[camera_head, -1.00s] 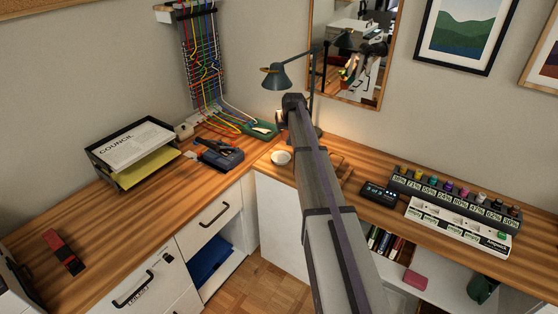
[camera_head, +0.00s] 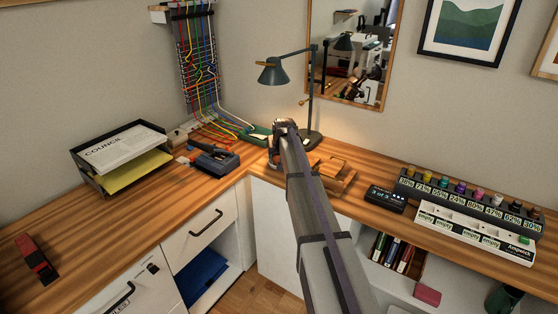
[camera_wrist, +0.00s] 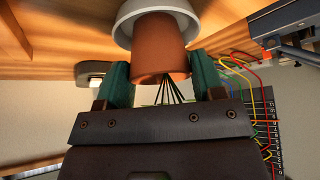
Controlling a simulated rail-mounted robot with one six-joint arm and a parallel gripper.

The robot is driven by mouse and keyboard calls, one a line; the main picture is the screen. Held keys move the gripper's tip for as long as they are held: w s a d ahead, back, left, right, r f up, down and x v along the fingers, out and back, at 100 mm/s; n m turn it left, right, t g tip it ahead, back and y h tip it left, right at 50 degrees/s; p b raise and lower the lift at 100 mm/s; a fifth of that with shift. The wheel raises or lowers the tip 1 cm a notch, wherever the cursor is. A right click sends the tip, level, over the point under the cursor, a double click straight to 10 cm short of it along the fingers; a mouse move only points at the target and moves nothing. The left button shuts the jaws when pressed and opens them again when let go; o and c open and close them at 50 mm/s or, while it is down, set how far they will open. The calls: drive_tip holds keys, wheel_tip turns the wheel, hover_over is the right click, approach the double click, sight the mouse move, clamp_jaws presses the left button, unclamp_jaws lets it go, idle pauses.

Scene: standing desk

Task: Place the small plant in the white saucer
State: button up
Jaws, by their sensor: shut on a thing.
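The small plant's terracotta pot (camera_wrist: 158,45) is held between the green fingers of my gripper (camera_wrist: 157,74) in the wrist view. Thin green stems show behind the gripper body; most of the plant is hidden. The white saucer (camera_wrist: 186,14) is at the top of the wrist view, just beyond the pot's base, which overlaps it. I cannot tell whether the pot touches the saucer. In the head view my gripper (camera_head: 274,159) is at the desk corner, largely hidden by my arm, and the saucer is hidden there.
A desk lamp (camera_head: 274,72) stands behind my gripper. A wooden stand (camera_head: 333,174) and a small black display (camera_head: 385,198) are to the right. A blue and black device (camera_head: 215,158) and a paper tray (camera_head: 122,160) are to the left. Cables (camera_head: 202,85) hang on the wall.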

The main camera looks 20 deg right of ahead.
drive_tip(key=shift+r, duration=0.2)
drive_tip(key=shift+f, duration=0.25)
drive_tip(key=o, duration=1)
drive_tip(key=p+v, duration=1.1)
drive_tip(key=v, duration=0.2)
drive_tip(key=s+a+f+n+g, duration=0.1)
drive_tip(key=s+a+g, duration=0.1)
drive_tip(key=s+a, duration=0.5)
drive_tip(key=s+a+f+n+g+y, duration=0.1)
drive_tip(key=s+a+g, duration=0.1)
drive_tip(key=s+a, duration=0.6)
drive_tip(key=s+a+f+g, duration=0.1)
drive_tip(key=s+a, duration=0.7)
drive_tip(key=s, duration=0.9)
drive_tip(key=shift+s+n+g, duration=0.3)
drive_tip(key=shift+n+g, duration=0.1)
drive_tip(key=shift+g, duration=0.1)
